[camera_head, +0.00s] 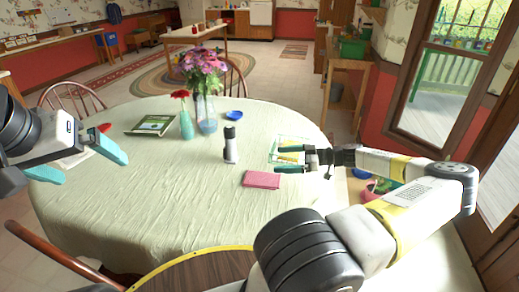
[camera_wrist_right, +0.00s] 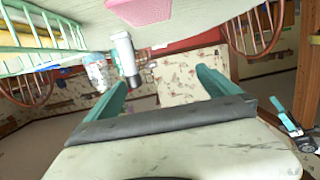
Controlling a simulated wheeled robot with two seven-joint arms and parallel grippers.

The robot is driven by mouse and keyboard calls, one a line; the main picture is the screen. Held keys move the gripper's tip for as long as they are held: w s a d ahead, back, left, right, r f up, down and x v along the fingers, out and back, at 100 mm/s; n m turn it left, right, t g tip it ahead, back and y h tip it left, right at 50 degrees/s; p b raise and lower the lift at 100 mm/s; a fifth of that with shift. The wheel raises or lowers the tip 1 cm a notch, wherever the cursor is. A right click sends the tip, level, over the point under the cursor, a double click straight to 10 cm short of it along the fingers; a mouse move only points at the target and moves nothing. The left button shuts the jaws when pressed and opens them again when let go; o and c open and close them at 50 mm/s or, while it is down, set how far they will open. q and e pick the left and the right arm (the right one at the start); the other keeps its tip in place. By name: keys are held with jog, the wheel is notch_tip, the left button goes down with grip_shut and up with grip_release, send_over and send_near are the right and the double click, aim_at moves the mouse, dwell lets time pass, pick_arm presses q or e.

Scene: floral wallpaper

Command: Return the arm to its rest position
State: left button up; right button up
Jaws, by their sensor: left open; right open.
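My right arm reaches in from the lower right over the round table (camera_head: 110,210) with its pale green cloth. Its gripper (camera_head: 306,158) is open above the tabletop, with nothing between the teal fingers. In the right wrist view the open fingers (camera_wrist_right: 165,88) are also empty. My left gripper (camera_head: 108,147) is open and empty over the table's left side. It also shows at the right edge of the right wrist view (camera_wrist_right: 290,122).
A pink folded cloth (camera_head: 261,180) lies just left of my right gripper. A grey-and-white cylinder (camera_head: 230,146) stands nearby. A flower vase (camera_head: 206,115), teal vase (camera_head: 186,124), blue bowl (camera_head: 234,117) and picture frame (camera_head: 150,125) are farther back. Chairs surround the table; its front left is clear.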

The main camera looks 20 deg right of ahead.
dwell(0.4)
jog(key=s+a+r+g+h, duration=0.3)
jog(key=a+g, duration=0.2)
jog(key=a, duration=0.3)
jog(key=s+a+r+g+h, duration=0.2)
jog(key=a+r+g+h, duration=0.2)
jog(key=a, duration=0.4)
jog(key=s+a+r+m+t+h, duration=0.1)
jog(key=s+a+r+m+t, duration=0.1)
jog(key=s+r, duration=0.4)
jog(key=s+a+r+m+t+h, duration=0.1)
jog(key=s+a+r+m+t, duration=0.1)
jog(key=s+r+m, duration=0.3)
jog(key=s+a+r+m+t+h, duration=0.2)
jog(key=s+r+m, duration=0.2)
jog(key=s+r, duration=0.3)
notch_tip(320, 180, up, 5)
jog(key=shift+a+f+t, duration=0.2)
jog(key=shift+a+t, duration=0.15)
jog(key=shift+t, duration=0.05)
